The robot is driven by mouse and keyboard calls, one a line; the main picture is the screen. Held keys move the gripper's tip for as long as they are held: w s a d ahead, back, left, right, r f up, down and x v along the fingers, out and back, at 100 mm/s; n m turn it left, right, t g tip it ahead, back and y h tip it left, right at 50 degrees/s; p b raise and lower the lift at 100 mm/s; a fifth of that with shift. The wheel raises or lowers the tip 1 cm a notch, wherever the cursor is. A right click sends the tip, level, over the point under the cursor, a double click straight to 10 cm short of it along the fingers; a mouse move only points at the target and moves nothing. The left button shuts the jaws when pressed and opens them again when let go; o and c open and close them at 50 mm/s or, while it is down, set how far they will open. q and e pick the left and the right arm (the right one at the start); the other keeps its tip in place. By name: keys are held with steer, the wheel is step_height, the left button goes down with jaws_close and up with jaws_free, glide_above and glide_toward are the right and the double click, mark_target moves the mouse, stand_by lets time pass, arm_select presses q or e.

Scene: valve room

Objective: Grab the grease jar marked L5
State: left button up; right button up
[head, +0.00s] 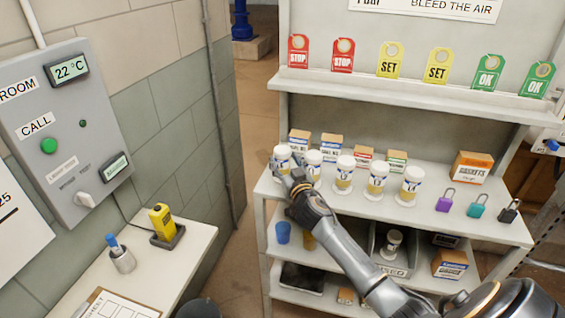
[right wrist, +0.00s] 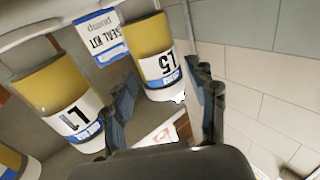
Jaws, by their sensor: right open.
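The jar marked L5 (right wrist: 155,62) is white and yellow with a blue-edged label. In the right wrist view it lies ahead of the gap between my fingers, with part of its lower end near them; I cannot tell if they touch it. In the head view it appears to be the leftmost jar (head: 282,155) of the row on the shelf. My right gripper (head: 290,180) is open at the near side of this jar and partly covers it. The open fingers also show in the right wrist view (right wrist: 162,100). My left gripper is not in view.
A neighbouring jar (right wrist: 58,98), its mark looking like L7 or L1, stands close beside. More similar jars (head: 376,178) continue right. Small boxes (head: 331,146) stand behind. Padlocks (head: 477,206) are at the right of the shelf (head: 450,225). A wall (head: 180,110) is left.

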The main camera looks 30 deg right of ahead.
steer(key=shift+x, duration=1.45)
steer(key=shift+s, duration=0.1)
steer(key=c, duration=1.1)
steer(key=shift+c, duration=0.5)
